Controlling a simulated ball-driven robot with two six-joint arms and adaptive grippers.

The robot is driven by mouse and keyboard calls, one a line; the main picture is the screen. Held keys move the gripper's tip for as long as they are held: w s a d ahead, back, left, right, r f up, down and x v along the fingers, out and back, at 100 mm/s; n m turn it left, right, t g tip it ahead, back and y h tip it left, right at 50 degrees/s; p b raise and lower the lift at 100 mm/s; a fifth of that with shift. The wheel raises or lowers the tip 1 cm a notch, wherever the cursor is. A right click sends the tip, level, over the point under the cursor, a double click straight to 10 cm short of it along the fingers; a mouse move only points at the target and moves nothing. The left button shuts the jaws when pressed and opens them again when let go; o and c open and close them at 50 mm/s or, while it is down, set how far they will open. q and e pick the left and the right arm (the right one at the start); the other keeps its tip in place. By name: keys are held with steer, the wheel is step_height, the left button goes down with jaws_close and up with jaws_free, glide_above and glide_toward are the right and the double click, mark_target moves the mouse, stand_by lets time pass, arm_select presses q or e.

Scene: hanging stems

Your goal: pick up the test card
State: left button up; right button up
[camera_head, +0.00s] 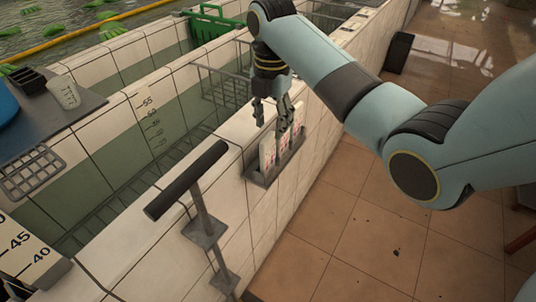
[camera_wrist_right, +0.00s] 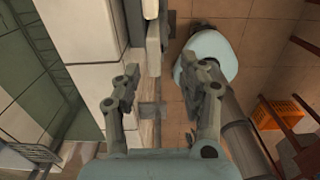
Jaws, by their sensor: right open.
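Several white test cards with red marks (camera_head: 268,152) stand upright in a grey holder (camera_head: 261,180) on the outer side of the tiled wall. I cannot tell which one is the test card of the task. My right gripper (camera_head: 271,112) is open and points down just above the cards, near the wall top. In the right wrist view the two fingers (camera_wrist_right: 158,90) are spread with nothing visible held between them. A pale card-like edge (camera_wrist_right: 153,48) shows beyond the fingers, beside the tiled wall. My left gripper is not in view.
A black cylindrical bar on a grey post (camera_head: 187,180) stands by the wall in front. A wire basket (camera_head: 222,88) and a green crate (camera_head: 212,26) are behind. A beaker (camera_head: 63,92) stands at left. Brown floor at right is mostly clear.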

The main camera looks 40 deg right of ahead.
mark_target(268, 136)
steer(key=f, duration=0.7)
steer(key=shift+w+a+f+p, duration=0.2)
steer(key=shift+w+f+p, duration=0.1)
steer(key=shift+w+f, duration=0.05)
jaws_close()
